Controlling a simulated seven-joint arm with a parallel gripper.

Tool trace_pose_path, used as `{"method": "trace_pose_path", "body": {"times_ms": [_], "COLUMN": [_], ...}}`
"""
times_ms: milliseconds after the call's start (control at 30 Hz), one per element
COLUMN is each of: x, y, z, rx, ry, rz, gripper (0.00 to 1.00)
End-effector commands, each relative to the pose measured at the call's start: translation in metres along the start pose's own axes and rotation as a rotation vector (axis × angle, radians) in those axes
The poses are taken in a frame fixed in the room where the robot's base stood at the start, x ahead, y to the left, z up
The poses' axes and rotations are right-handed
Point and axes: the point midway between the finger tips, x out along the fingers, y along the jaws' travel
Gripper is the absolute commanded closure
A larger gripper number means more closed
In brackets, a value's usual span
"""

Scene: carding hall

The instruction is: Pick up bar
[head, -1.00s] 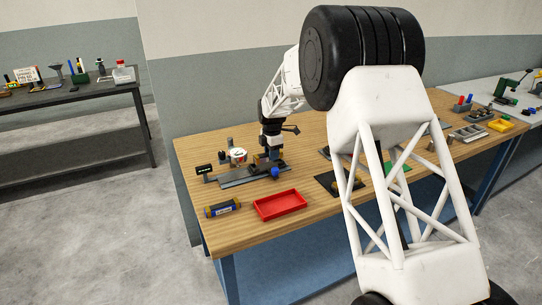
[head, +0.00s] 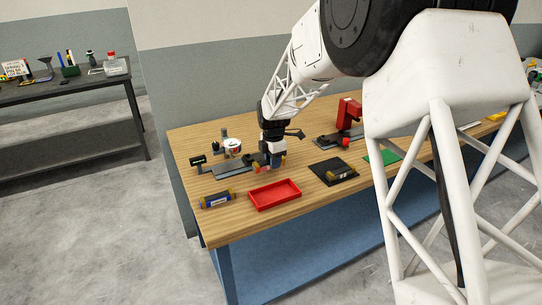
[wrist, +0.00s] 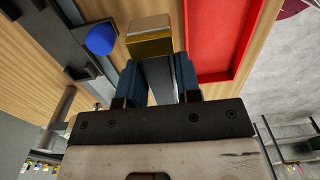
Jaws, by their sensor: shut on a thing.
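A brass-coloured bar (wrist: 150,46) with a pale end face sits between the tips of my gripper's dark blue fingers in the wrist view. My gripper (wrist: 149,62) is shut on it. In the head view my gripper (head: 272,164) is low over the table's left half, at a grey rail fixture (head: 228,170) and behind the red tray (head: 275,195). The bar is small and partly hidden there. I cannot tell whether it is clear of the surface below.
A blue knob (wrist: 101,39) is close left of the bar. The red tray's wall (wrist: 194,38) is close right. A blue cylinder with yellow ends (head: 216,200) lies left of the tray. A black mat (head: 334,171) and a red press (head: 348,116) stand to the right.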

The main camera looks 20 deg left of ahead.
Motion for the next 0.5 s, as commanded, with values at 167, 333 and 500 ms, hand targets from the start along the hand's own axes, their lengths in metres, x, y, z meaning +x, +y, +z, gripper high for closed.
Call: {"method": "trace_pose_path", "body": {"times_ms": [167,333,500], "x": [-0.002,-0.002,-0.002], "y": [-0.011,-0.015,-0.015], "z": [-0.003,-0.004,-0.004], "rx": [0.0,0.0,0.0], "ry": [0.0,0.0,0.0], "rz": [0.001,0.001,0.001], "gripper": [1.0,1.0,1.0]}}
